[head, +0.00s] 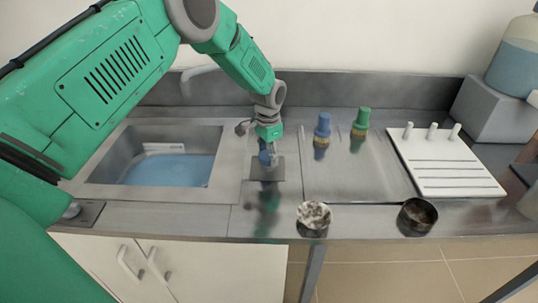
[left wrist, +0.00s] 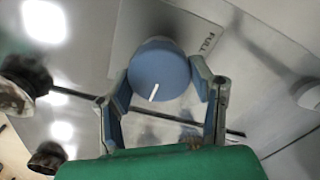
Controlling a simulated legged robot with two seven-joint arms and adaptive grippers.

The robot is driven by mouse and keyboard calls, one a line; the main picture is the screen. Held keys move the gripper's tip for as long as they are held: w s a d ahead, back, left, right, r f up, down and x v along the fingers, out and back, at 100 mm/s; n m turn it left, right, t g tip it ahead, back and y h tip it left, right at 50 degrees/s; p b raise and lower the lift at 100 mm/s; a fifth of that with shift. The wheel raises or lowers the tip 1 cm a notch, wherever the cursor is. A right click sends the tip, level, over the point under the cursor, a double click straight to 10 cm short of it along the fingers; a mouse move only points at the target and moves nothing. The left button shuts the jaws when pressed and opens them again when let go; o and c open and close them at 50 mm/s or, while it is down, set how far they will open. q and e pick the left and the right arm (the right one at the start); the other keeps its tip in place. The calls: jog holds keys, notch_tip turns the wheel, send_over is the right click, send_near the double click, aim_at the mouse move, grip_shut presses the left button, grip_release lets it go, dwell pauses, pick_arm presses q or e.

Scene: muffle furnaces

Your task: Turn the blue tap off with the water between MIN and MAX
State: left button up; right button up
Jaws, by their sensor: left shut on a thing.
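The blue tap (head: 265,158) is a round knob on a grey plate on the counter, right of the sink. In the left wrist view the blue tap (left wrist: 160,72) has a white pointer line toward the lower edge of the picture, away from the word FULL on its plate. My left gripper (head: 268,148) is shut on the blue tap from above, with a finger on each side of it in the left wrist view (left wrist: 161,80). Blue water (head: 170,171) stands in the sink (head: 105,160). A white label is on the sink's back wall; its marks are too small to read. My right gripper is not in view.
A grey spout (head: 187,82) stands behind the sink. Right of the tap are a blue-topped bottle (head: 322,128), a green-topped bottle (head: 361,120) and a white rack (head: 445,165). Two small bowls (head: 314,215) (head: 417,216) sit near the front edge.

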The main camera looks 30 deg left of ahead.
aim_at(268, 154)
pick_arm(q)
jog(key=shift+w+a+r, duration=0.1)
jog(key=shift+w+r, duration=0.1)
jog(key=o, duration=1.2)
jog(key=shift+c, duration=0.2)
jog(key=shift+s+f, duration=0.1)
jog(key=shift+r, duration=0.35)
notch_tip(268, 154, up, 11)
